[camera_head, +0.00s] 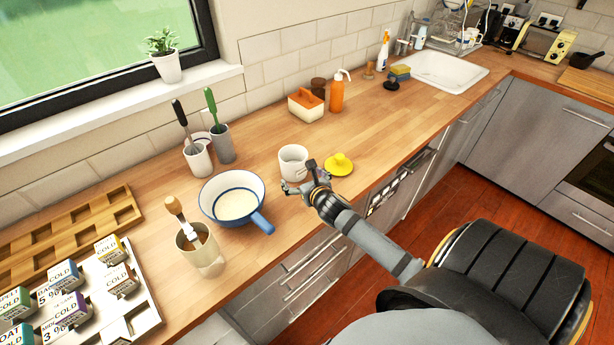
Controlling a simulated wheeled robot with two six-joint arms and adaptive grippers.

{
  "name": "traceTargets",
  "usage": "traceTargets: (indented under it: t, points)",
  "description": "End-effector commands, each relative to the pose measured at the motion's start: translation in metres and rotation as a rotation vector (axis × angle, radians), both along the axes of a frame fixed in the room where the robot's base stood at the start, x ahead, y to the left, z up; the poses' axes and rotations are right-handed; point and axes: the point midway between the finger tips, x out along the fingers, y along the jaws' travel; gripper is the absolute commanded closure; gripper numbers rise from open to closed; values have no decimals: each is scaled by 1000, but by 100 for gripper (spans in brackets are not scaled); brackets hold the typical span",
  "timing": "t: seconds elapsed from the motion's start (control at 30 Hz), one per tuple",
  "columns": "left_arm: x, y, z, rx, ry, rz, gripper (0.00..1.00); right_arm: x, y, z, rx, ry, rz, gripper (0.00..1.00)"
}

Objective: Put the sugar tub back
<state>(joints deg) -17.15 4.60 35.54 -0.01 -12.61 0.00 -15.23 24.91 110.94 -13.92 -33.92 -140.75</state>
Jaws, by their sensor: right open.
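A white tub (293,162) stands upright on the wooden counter. No label on it can be read, so I cannot tell for sure that it is the sugar tub. A yellow lid-like piece with a knob (339,164) lies to its right, near the counter's front edge. My right gripper (301,181) is open and empty at the near side of the white tub, overlapping its lower edge in view. I cannot tell whether it touches it. My left gripper is not in view.
A blue-rimmed pan (235,199) and a beige jar with a brush (202,252) stand to the left. Utensil pots (222,145) stand behind. An orange-topped box (306,106) and an orange bottle (336,94) stand near the wall. Counter right of these is mostly clear.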

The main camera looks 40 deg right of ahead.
Motion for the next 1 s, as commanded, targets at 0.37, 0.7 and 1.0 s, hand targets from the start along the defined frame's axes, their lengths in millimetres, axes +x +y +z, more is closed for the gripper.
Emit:
traceTargets:
  t: [0.37, 0.7, 1.0]
  points:
    - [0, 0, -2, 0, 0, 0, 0, -54, 13, 23, -2, -1, 1, 0]
    - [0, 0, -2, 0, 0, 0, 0, -55, 13, 24, -1, -1, -1, 0]
    - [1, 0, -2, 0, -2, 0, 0, -55, 13, 24, 0, -1, -1, 0]
